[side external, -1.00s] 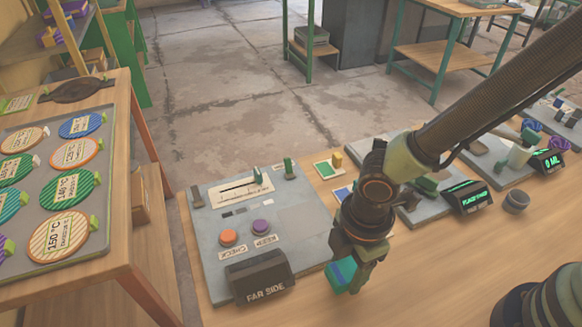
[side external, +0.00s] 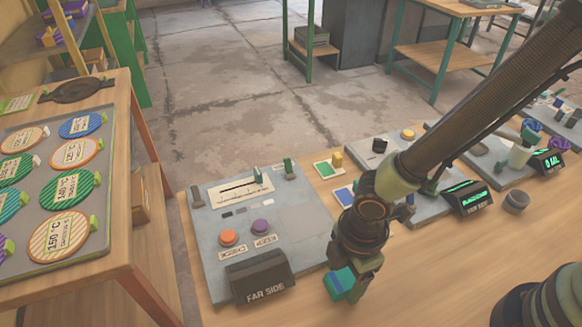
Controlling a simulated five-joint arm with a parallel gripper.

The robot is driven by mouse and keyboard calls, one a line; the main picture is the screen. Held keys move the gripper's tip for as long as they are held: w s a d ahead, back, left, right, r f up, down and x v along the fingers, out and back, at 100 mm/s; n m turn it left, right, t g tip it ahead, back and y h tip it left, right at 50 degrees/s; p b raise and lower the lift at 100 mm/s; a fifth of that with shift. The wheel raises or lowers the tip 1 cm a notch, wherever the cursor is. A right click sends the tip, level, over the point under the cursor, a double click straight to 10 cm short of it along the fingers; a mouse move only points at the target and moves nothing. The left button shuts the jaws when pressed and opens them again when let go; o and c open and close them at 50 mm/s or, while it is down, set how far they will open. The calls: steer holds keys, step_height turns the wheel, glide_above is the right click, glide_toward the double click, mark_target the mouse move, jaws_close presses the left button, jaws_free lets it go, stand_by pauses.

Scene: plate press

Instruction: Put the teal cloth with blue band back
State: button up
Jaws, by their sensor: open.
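The teal cloth with a blue band (side external: 340,284) is a small folded block near the front of the wooden table, by the right front corner of the grey panel. My gripper (side external: 362,287) points down just right of and partly over the cloth. Its jaws are open. The gripper hides the cloth's right side, and I cannot tell whether a finger touches it. A green-marked card (side external: 324,169) and a blue-marked card (side external: 344,196) lie behind, to the right of the panel.
The grey panel (side external: 215,265) carries orange and purple buttons and a "FAR SIDE" display (side external: 260,276). More grey stations stand right, with a dark cup (side external: 516,201) near them. A left stand holds a tray (side external: 92,240) of round temperature discs.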

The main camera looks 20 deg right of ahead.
mark_target(347, 277)
step_height(347, 277, up, 12)
steer(key=w+d+r+m+t, duration=0.1)
steer(key=d+r+m, duration=0.3)
steer(key=d+m, duration=0.2)
steer(key=w+d+r+m+t, duration=0.2)
steer(key=d+r+m, duration=0.2)
steer(key=d, duration=0.7)
steer(key=w+d+r+m+t, duration=0.2)
steer(key=d+r+m, duration=0.2)
steer(key=d+m, duration=0.4)
steer(key=shift+d+r, duration=0.2)
steer(key=shift+r, duration=0.15)
